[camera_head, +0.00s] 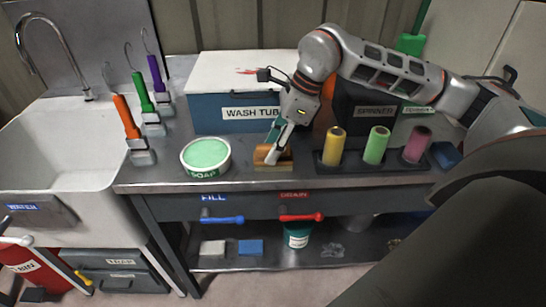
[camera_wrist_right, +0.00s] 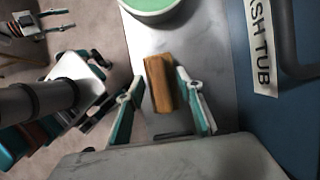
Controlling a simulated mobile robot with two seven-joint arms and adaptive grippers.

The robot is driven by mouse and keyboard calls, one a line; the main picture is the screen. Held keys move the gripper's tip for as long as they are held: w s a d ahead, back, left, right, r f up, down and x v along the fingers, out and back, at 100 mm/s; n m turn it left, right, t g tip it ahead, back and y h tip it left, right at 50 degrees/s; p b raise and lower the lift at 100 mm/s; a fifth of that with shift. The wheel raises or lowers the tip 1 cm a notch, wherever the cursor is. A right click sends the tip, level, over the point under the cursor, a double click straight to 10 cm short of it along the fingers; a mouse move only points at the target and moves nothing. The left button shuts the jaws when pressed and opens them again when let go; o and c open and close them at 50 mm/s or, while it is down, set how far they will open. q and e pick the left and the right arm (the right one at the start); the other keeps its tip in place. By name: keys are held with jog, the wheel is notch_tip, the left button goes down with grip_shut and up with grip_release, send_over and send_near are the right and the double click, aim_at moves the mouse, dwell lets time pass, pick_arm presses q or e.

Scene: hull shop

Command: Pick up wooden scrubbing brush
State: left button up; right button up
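The wooden scrubbing brush (camera_head: 272,161) lies on the bench, between the soap tub (camera_head: 205,158) and the roller rack. My right gripper (camera_head: 274,148) reaches down over it. In the right wrist view the brush (camera_wrist_right: 160,84) is a brown block lying between the spread fingers of my right gripper (camera_wrist_right: 160,78). A gap shows on the right side; the left finger is close, and I cannot tell if it touches. A small two-pronged shape at the upper left of the wrist view looks like my left gripper (camera_wrist_right: 60,22), its prongs apart. The head view does not clearly show it.
The blue wash tub (camera_head: 222,112) stands behind the brush. Yellow, green and pink rollers stand in a dark rack (camera_head: 355,162) to the right. Several coloured-handled tools and a sink (camera_head: 60,145) are at left. The bench's front edge is clear before the brush.

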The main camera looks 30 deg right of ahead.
grip_shut()
jog(key=shift+r, duration=0.2)
notch_tip(320, 180, up, 20)
jog(key=p, duration=0.2)
dwell(0.3)
jog(key=shift+f, duration=0.15)
